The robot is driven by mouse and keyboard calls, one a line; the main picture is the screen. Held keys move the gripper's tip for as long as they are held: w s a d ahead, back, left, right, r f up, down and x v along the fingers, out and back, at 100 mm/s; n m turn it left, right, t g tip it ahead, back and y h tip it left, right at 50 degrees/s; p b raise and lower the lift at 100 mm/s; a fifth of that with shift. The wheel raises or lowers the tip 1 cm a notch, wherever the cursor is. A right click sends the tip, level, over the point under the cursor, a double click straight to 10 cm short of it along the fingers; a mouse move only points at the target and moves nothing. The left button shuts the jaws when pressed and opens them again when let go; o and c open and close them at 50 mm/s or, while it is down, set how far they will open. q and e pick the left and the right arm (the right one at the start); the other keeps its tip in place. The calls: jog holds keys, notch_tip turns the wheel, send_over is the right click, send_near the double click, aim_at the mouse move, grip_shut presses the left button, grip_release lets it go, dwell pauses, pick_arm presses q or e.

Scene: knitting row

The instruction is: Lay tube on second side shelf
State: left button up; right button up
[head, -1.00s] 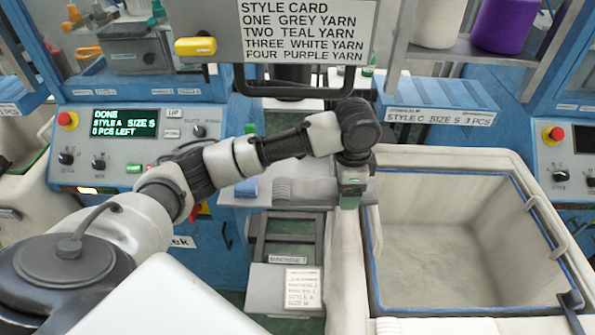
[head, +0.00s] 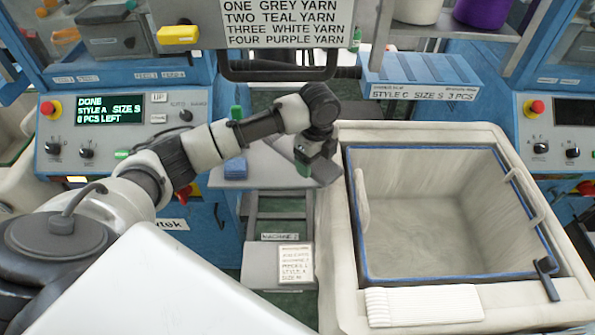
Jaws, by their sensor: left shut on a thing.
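My left gripper (head: 312,168) hangs from the left arm over the gap between the left machine and the fabric-lined bin. It is shut on a grey piece, apparently the tube (head: 325,174), of which only a short part shows at the fingers. The rest is hidden or hard to tell from the surface behind. A pale grey side shelf (head: 266,172) lies just left of and behind the gripper. I cannot tell whether the tube touches it. My right gripper is not in view.
The bin (head: 420,225) has a blue rim and looks empty. A white ribbed piece (head: 424,305) lies on its front edge. A blue block (head: 235,168) sits on the shelf's left end. A labelled box (head: 282,268) stands below.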

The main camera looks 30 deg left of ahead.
pick_arm(q)
jog(key=s+a+f+p, duration=0.1)
jog(key=s+a+f, duration=0.1)
jog(key=shift+s+a, duration=0.3)
notch_tip(320, 180, down, 4)
jog(key=shift+f+p, duration=0.2)
jog(key=shift+p, duration=0.25)
jog(key=shift+f, duration=0.15)
jog(key=o, duration=0.9)
notch_tip(320, 180, up, 12)
jog(key=shift+r+b, duration=0.2)
jog(key=shift+b, duration=0.6)
